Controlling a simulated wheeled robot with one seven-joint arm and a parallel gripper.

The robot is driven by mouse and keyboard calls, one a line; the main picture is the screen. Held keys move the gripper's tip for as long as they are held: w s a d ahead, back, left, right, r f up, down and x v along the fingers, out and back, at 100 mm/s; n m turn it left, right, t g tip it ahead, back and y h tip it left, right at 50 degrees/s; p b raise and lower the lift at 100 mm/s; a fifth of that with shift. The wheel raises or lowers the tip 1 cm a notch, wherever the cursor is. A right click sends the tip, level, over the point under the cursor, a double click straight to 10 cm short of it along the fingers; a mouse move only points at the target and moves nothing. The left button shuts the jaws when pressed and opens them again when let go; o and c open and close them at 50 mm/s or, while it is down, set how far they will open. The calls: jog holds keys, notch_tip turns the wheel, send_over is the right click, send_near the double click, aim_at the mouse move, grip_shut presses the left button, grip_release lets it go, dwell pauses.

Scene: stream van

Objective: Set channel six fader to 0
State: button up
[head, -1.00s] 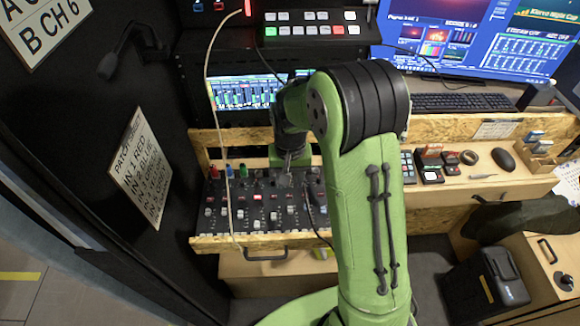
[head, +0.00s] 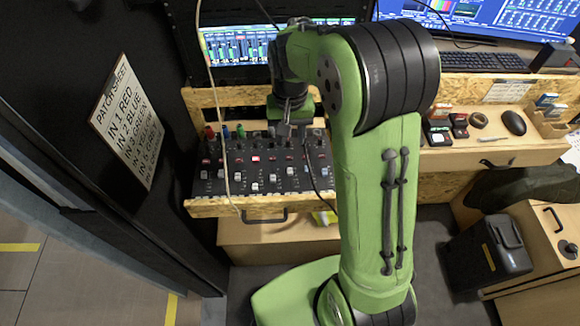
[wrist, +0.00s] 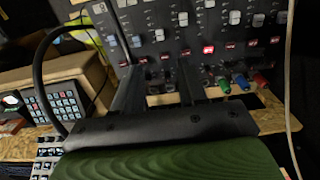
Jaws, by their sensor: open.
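The black mixer (head: 230,186) sits in the wooden desk below the screens. It has a row of fader caps at differing heights and one lit red button. Channel numbers are too small to read. Counting from the left, the channel six fader cap appears to be the one in the head view (head: 290,171); in the wrist view, where the mixer appears upside down, it seems to be the pale cap (wrist: 159,34). My gripper (head: 288,140) is over the mixer's back half. In the wrist view its two fingers (wrist: 158,78) are apart, with nothing between them.
Red, blue and green plugs (wrist: 238,82) stand along the mixer's back edge. A pale cable (head: 221,120) hangs across the mixer's left part, and a dark cable (head: 310,180) crosses its right part. A small button pad (wrist: 55,100) lies beside the mixer.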

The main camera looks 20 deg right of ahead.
aim_at(290, 170)
notch_tip(290, 170, down, 14)
jog(key=b, duration=0.3)
jog(key=shift+r+b, duration=0.2)
jog(key=shift+b, duration=0.1)
jog(key=shift+c, duration=0.3)
grip_shut()
jog(key=shift+w+r, duration=0.1)
